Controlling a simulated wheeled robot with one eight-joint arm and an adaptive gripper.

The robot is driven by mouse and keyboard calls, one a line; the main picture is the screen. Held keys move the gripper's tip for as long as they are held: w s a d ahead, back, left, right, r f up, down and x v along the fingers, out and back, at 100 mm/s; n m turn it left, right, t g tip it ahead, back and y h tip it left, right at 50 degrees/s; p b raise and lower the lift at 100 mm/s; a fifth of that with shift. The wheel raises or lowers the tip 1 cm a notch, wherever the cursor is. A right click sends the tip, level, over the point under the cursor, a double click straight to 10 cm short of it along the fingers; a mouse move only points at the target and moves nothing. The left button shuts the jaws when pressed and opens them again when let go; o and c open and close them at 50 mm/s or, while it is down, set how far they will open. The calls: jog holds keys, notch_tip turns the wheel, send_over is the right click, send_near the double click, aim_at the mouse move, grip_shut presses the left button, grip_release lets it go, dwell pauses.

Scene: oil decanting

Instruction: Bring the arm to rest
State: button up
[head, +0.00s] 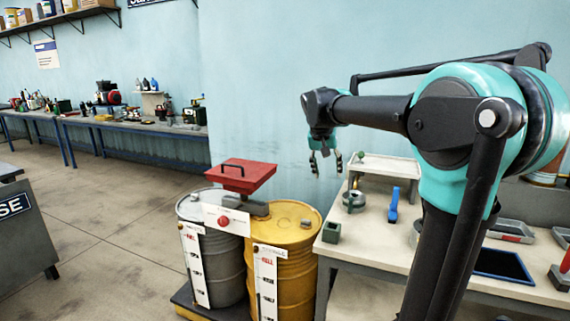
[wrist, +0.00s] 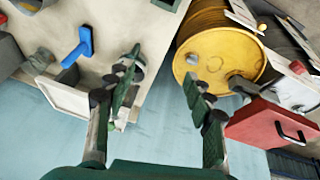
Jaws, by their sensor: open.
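My gripper (head: 325,163) hangs from the end of my teal and black arm, in front of the pale blue wall. It is between the drums on the left and the workbench on the right in the head view. In the wrist view my gripper (wrist: 160,85) has its two dark green fingers spread apart. Nothing is held between them. It looks clear of the things below it.
A yellow drum (head: 292,235) and a grey drum (head: 222,262) stand under a red funnel box (head: 241,175) with a handle. The workbench (head: 345,240) holds a blue tool (head: 392,206), a small green box (head: 331,232) and trays. Floor at left is open.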

jog(key=s+d+f+n+y, duration=0.1)
jog(key=s+d+f, duration=0.1)
jog(key=s+f, duration=1.2)
jog(key=s+d+f+n+y, duration=0.1)
jog(key=s+d+f, duration=0.2)
jog(key=s+f, duration=1)
jog(key=shift+s+f+n+t, duration=0.3)
jog(key=shift+s+f+n, duration=0.1)
jog(key=shift+f, duration=0.15)
jog(key=shift+d, duration=0.1)
